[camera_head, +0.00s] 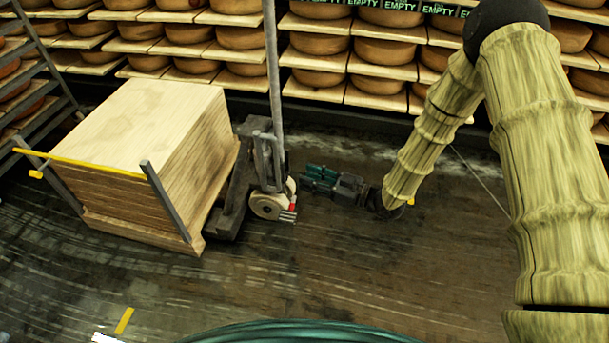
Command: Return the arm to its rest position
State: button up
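My arm comes in from the right edge, bends at a dark joint near the top right, and reaches down toward the middle of the view. My gripper (318,178) is at its end, a dark body with green parts, pointing left over the wet floor. Its tip lies just right of the wheel of a lifting cart (268,170). The fingers are too small and dark to tell whether they are open or shut. I see nothing clearly held in them.
A stack of wooden boards (150,125) stands at left beside the cart's upright post. Shelves of cheese wheels (380,52) line the back, with green "EMPTY" labels. A dark rack (30,85) is at far left. The floor (400,270) in front is largely clear.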

dwell(0.5)
jog(key=s+d+f+m+h, duration=0.4)
jog(key=s+d+f+h, duration=0.15)
jog(key=f, duration=0.35)
jog(key=s+d+f+m+h, duration=0.5)
jog(key=s+d+f, duration=0.15)
jog(key=f, duration=0.25)
jog(key=s+d+f+m+g+h, duration=0.15)
jog(key=s+d, duration=0.25)
jog(key=s, duration=0.5)
jog(key=s+d+f+m+g+h, duration=0.1)
jog(key=s+d+m+g+h, duration=0.15)
jog(key=s+d, duration=0.4)
jog(key=s+d+f+m+g+h, duration=0.1)
jog(key=s+d+g+h, duration=0.1)
jog(key=s, duration=0.8)
notch_tip(320, 180, up, 27)
jog(key=p, duration=2.7)
jog(key=shift+s+d+f, duration=0.15)
jog(key=shift+d, duration=0.1)
jog(key=shift+s+d+h, duration=0.1)
jog(key=shift+h, duration=0.15)
